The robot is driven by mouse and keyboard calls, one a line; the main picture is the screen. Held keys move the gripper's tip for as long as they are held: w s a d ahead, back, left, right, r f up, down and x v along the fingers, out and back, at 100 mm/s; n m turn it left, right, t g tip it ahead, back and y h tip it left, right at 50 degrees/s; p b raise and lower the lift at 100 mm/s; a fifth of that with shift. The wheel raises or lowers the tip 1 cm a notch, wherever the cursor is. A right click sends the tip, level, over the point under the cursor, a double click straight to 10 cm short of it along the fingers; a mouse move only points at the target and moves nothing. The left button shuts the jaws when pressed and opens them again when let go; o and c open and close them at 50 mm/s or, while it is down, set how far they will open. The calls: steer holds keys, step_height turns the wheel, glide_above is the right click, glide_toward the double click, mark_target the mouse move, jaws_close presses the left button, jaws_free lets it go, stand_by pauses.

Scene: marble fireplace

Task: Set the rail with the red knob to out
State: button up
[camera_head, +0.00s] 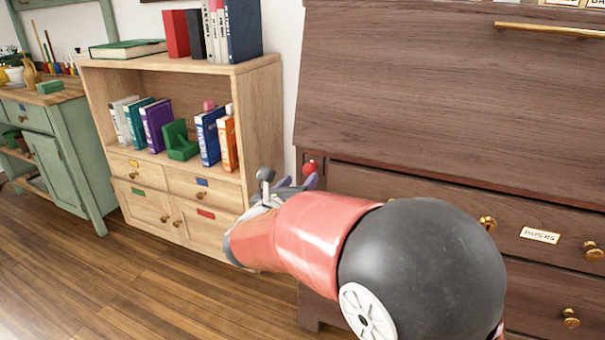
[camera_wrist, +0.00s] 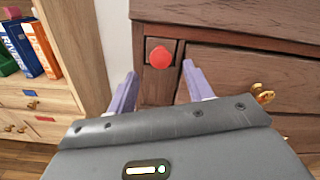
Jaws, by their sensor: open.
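A red knob (camera_head: 310,167) sits on the front of a narrow rail (camera_head: 311,156) at the left edge of the dark wooden desk, beside the upper drawer. In the wrist view the red knob (camera_wrist: 160,57) is a round disc on the rail's small wooden end, which looks about level with the desk front. My gripper (camera_head: 294,183) is close to the knob in the head view. In the wrist view its two purple fingers (camera_wrist: 159,80) are spread apart, one left and one right below the knob, touching nothing visible. How far the fingertips are from the knob is hard to tell.
The desk's slanted front (camera_head: 430,90) rises above the rail. A drawer labelled PAPERS (camera_head: 450,212) has brass knobs. A light wooden bookcase (camera_head: 270,120) stands close on the left, with a narrow gap between it and the desk. The wooden floor (camera_head: 130,290) is clear.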

mark_target(308, 171)
steer(key=shift+x, duration=2.25)
steer(key=shift+c, duration=0.4)
jaws_close()
